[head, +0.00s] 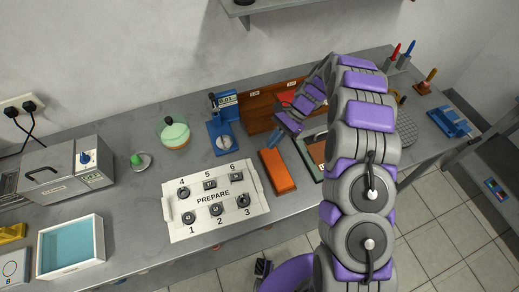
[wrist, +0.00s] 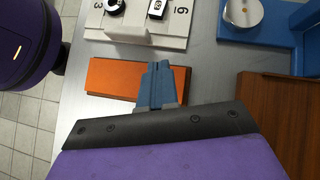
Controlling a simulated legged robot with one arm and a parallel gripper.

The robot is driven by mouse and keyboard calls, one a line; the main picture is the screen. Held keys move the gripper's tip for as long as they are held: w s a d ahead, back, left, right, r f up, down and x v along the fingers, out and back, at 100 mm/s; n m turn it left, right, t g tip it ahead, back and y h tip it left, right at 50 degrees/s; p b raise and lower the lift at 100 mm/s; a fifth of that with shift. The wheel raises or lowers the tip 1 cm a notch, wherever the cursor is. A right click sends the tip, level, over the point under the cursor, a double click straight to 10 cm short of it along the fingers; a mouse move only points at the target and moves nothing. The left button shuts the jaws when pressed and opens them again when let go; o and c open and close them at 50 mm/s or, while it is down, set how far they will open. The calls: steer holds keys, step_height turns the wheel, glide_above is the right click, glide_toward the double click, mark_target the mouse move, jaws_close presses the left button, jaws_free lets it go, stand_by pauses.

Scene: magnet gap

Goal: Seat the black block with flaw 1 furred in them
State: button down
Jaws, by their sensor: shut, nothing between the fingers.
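A white tray (head: 214,233) marked PREPARE lies flat on the bench in the head view, with dark parts at its numbered places 1 to 6. The part by 5 (head: 210,185) and the part by 6 (head: 237,177) look squarish. The part by 3 (head: 243,200) looks rounder. I cannot tell which is the flawed block, and no fur can be made out. My gripper (head: 276,136) is shut and empty, its blue fingers above the bench near the orange block (head: 277,171). In the wrist view the gripper (wrist: 157,68) overlaps the orange block (wrist: 108,77), with the tray's edge (wrist: 130,36) beyond.
A blue gauge stand (head: 221,128) and brown wooden rack (head: 256,118) stand behind the tray. Bare bench shows between the bin and tray.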

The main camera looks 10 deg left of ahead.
mark_target(266, 158)
steer(key=b+x, duration=0.1)
steer(key=x, duration=0.4)
steer(key=shift+d, duration=0.2)
steer(key=s+a+f, duration=0.2)
steer(key=a, duration=0.1)
steer(key=s+a+f+b, duration=0.1)
steer(key=a, duration=0.1)
steer(key=shift+s, duration=0.2)
steer(key=shift+s+a, duration=0.1)
steer(key=shift+s, duration=0.55)
steer(key=shift+s+d+r, duration=0.15)
steer(key=shift+d, duration=0.2)
steer(key=shift+a, duration=0.2)
